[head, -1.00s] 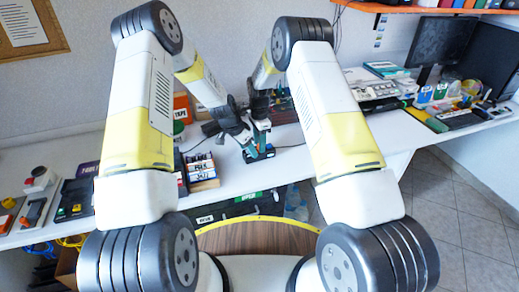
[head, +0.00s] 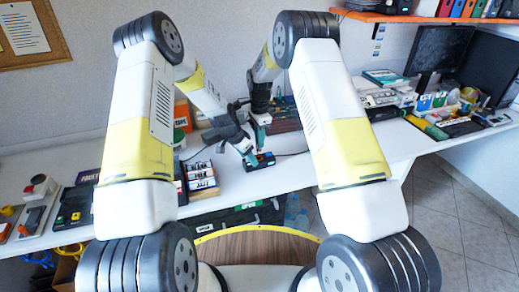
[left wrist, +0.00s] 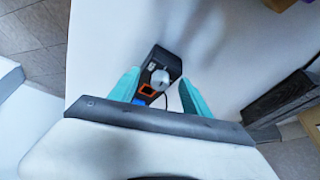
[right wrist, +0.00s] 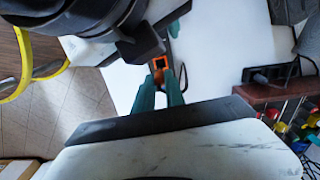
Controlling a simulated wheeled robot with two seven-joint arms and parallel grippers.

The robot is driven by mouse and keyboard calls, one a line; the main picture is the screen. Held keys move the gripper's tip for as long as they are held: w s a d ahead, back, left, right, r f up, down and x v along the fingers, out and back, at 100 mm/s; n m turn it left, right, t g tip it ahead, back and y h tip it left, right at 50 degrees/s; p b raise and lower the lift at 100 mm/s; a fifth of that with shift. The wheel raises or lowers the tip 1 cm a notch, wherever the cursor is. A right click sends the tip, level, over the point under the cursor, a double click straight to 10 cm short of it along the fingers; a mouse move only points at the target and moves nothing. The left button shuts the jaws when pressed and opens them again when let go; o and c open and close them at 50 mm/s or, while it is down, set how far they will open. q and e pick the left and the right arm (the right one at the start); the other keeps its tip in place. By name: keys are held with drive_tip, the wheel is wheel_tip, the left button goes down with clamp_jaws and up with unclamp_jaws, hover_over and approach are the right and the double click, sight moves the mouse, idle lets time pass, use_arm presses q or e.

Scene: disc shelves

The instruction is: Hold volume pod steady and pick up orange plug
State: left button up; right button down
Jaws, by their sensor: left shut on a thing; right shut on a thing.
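The volume pod (head: 263,161) is a small dark box on the white desk. In the left wrist view, the pod (left wrist: 160,75) shows a grey knob, an orange-framed square and a blue patch. My left gripper (left wrist: 162,88) has its teal fingers on both sides of the pod and is shut on it. My right gripper (head: 259,146) points down just above the pod. In the right wrist view, the orange plug (right wrist: 159,63) is a small squarish piece at the tips of my right gripper (right wrist: 162,78), which is shut on it. The pod is mostly hidden there.
Labelled boxes (head: 201,178) stand on the desk left of the pod. A cable lies by the pod. Monitors (head: 440,50) and crowded items fill the right end. A round wooden top (head: 260,246) is in front. Bare desk (head: 300,170) lies right of the pod.

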use_arm(q)
drive_tip(key=shift+s+f, duration=0.3)
use_arm(e)
wheel_tip(320, 180, up, 4)
drive_tip(key=shift+r, duration=0.2)
use_arm(q)
drive_tip(key=o, duration=1.5)
drive_tip(key=shift+o, duration=1)
drive_tip(key=shift+w+r, duration=0.15)
drive_tip(key=shift+w, duration=0.05)
